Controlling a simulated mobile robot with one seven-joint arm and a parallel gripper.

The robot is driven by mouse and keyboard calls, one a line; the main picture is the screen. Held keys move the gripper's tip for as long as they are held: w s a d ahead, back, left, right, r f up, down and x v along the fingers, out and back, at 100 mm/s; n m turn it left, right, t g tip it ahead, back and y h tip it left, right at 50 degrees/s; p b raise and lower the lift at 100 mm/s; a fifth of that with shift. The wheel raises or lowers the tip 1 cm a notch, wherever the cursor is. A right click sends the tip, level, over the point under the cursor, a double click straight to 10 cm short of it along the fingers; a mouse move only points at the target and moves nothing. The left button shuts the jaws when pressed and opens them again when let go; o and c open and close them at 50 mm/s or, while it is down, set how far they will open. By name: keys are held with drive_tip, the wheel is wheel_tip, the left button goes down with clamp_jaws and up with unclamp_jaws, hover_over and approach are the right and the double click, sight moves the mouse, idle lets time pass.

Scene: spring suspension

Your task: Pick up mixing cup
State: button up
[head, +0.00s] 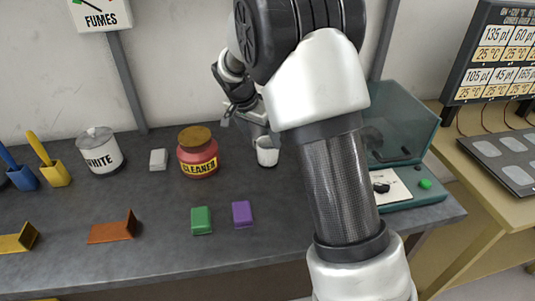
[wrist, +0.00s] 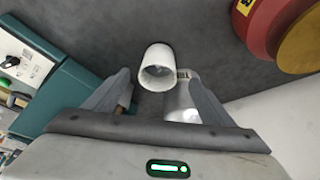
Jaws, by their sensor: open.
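The mixing cup (head: 267,153) is a small white cup standing upright on the grey bench, right of the cleaner jar. In the wrist view the cup (wrist: 157,58) lies just ahead of my fingertips, roughly centred, with its open rim facing the camera. My gripper (wrist: 157,74) is open, with one finger on each side of the cup's near end; I cannot tell whether either touches it. In the head view my gripper (head: 248,118) is just behind and above the cup, partly hidden by my arm.
A pale shiny round object (wrist: 180,105) shows between the fingers, close to the right one. A red cleaner jar (head: 198,157) stands left of the cup. A green block (head: 202,220) and purple block (head: 242,214) lie in front. A teal clear-lidded case (head: 402,135) stands at right.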

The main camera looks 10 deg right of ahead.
sight(267, 150)
drive_tip(key=shift+x, duration=4.25)
drive_tip(key=shift+s, duration=0.2)
drive_tip(key=c, duration=1.4)
drive_tip(key=shift+r, duration=0.1)
